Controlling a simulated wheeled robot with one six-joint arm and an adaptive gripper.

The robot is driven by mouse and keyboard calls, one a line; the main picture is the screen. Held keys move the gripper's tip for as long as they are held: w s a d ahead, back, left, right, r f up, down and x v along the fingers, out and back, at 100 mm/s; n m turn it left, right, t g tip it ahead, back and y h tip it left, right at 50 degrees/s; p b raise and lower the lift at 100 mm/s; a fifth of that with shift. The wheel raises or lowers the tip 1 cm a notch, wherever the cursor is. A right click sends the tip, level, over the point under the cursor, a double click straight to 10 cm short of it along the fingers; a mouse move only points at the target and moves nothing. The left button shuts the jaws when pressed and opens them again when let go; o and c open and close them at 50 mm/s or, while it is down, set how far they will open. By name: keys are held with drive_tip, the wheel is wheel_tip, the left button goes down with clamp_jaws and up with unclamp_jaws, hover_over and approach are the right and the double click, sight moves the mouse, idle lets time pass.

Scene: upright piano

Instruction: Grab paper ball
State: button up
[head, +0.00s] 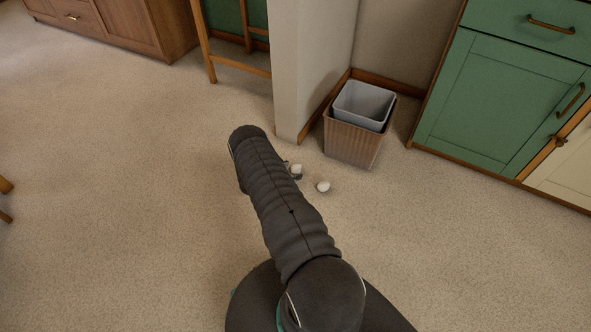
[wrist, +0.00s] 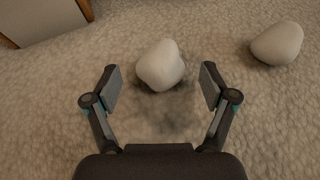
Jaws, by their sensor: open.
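A white paper ball (wrist: 160,65) lies on the carpet in the wrist view, just ahead of and roughly centred between the fingertips of my gripper (wrist: 160,85). My gripper is open and empty, with one finger to each side. A second white paper ball (wrist: 277,43) lies to the right, outside the fingers. In the head view, one ball (head: 297,169) shows beside my arm, and another ball (head: 323,187) lies a little to its right. My gripper is mostly hidden behind my arm in the head view.
A wicker bin with a grey liner (head: 362,104) stands behind the balls, against the wall. A wall end (head: 299,80) juts out left of it. Green cabinets (head: 502,100) stand at the right. The carpet (head: 130,190) is clear to the left.

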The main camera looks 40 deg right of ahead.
drive_tip(key=shift+x, duration=1.3)
drive_tip(key=c, duration=0.8)
drive_tip(key=shift+c, duration=0.3)
drive_tip(key=shift+r, duration=0.1)
